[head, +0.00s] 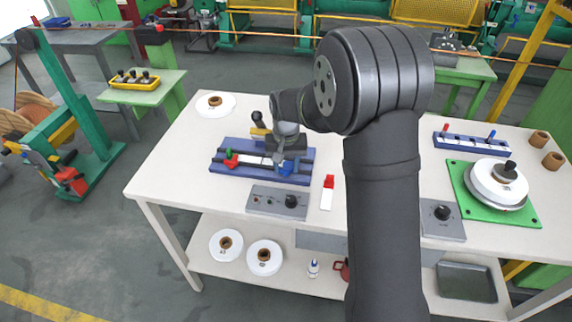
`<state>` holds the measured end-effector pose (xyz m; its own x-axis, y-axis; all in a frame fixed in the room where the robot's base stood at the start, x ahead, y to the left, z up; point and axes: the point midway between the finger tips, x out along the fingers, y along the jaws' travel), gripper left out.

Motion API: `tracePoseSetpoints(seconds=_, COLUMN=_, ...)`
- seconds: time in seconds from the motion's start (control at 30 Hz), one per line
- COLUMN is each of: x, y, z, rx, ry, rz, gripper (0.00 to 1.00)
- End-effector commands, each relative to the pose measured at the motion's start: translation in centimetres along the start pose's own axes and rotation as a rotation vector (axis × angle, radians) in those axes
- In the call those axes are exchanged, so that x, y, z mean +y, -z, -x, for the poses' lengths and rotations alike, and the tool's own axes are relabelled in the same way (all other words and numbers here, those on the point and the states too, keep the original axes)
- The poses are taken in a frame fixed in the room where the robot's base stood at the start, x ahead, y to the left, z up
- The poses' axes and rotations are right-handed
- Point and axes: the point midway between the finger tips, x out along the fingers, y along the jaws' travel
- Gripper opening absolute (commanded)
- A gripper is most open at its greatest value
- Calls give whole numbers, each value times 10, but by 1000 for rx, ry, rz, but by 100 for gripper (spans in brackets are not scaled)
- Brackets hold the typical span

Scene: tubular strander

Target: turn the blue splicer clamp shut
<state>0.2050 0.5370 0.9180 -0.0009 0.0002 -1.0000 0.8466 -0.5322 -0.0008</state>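A blue splicer (232,166) lies on the white table, left of my arm. Its blue clamp (286,168) is at the right end of the splicer, partly hidden. A red clamp (231,160) with a green part beside it is at the left end. My gripper (287,152) points down over the right part of the splicer, right at or just above the blue clamp. I cannot tell whether it touches the clamp. Its fingers are too small and dark to show whether they are open or shut.
A grey control box (277,202) and a red-and-white item (327,193) lie in front of the splicer. A white spool (215,104) is behind it on the left. A second blue block (470,144) and a white reel on a green plate (535,213) stand on the right.

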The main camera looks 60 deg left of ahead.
Motion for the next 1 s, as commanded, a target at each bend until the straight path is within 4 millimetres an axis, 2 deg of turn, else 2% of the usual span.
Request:
tracePoseSetpoints(seconds=0.13, x=0, y=0, z=0, rx=0, ry=0, rz=-24, gripper=17)
tracePoseSetpoints(seconds=0.47, x=0, y=0, z=0, rx=1, ry=-1, rz=-224, gripper=17)
tracePoseSetpoints(seconds=0.8, x=0, y=1, z=0, rx=1, ry=0, rz=-241, gripper=17)
tracePoseSetpoints(seconds=0.83, x=0, y=1, z=0, rx=1, ry=0, rz=-241, gripper=46)
tracePoseSetpoints(seconds=0.9, x=0, y=0, z=0, rx=1, ry=0, rz=-241, gripper=60)
tracePoseSetpoints(seconds=1.0, x=0, y=0, z=0, rx=1, ry=0, rz=-240, gripper=62)
